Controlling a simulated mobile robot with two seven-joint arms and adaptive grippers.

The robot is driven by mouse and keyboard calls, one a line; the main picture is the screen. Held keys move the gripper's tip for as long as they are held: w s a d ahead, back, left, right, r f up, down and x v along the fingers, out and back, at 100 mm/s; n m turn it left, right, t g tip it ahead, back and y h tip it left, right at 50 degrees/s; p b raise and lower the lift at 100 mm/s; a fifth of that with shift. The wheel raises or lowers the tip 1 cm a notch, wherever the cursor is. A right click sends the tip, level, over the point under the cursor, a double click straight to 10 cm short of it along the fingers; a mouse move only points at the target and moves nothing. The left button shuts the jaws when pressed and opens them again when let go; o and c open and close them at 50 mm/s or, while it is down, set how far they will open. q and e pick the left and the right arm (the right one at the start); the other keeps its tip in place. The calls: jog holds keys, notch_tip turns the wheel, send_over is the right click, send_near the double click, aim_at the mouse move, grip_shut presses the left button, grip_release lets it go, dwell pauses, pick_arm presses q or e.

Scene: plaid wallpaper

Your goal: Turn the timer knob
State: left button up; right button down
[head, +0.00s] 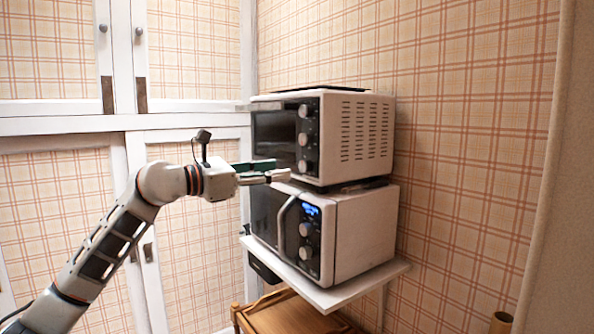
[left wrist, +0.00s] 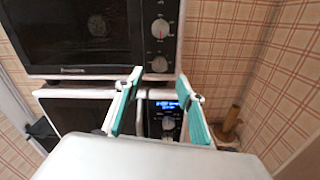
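A white toaster oven (head: 352,135) stands on top of a white microwave (head: 362,232). The oven's front has a column of knobs: top (head: 305,111), middle (head: 303,139) and bottom (head: 302,166). The microwave has two knobs, upper (head: 306,229) and lower (head: 306,253), below a lit blue display (head: 310,210). I cannot read which knob is the timer. My left gripper (head: 280,169) is open and empty in front of the oven's lower edge. In the left wrist view its fingers are spread, with the bottom oven knob (left wrist: 159,64) beyond and between the tips. My right gripper is out of view.
The appliances stand on a white shelf (head: 340,293) against the plaid wall. A wooden stool or small table (head: 285,315) is below. White cabinet doors (head: 190,235) stand behind my left arm.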

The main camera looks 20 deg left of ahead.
aim_at(302, 166)
pick_arm(q)
jog(key=p+x, duration=0.1)
jog(key=x, duration=0.5)
jog(key=shift+w+d+r, duration=0.15)
jog(key=shift+w+d, duration=0.05)
jog(key=shift+w, duration=0.05)
jog(key=shift+w+d, duration=0.35)
jog(key=shift+w, duration=0.1)
grip_shut()
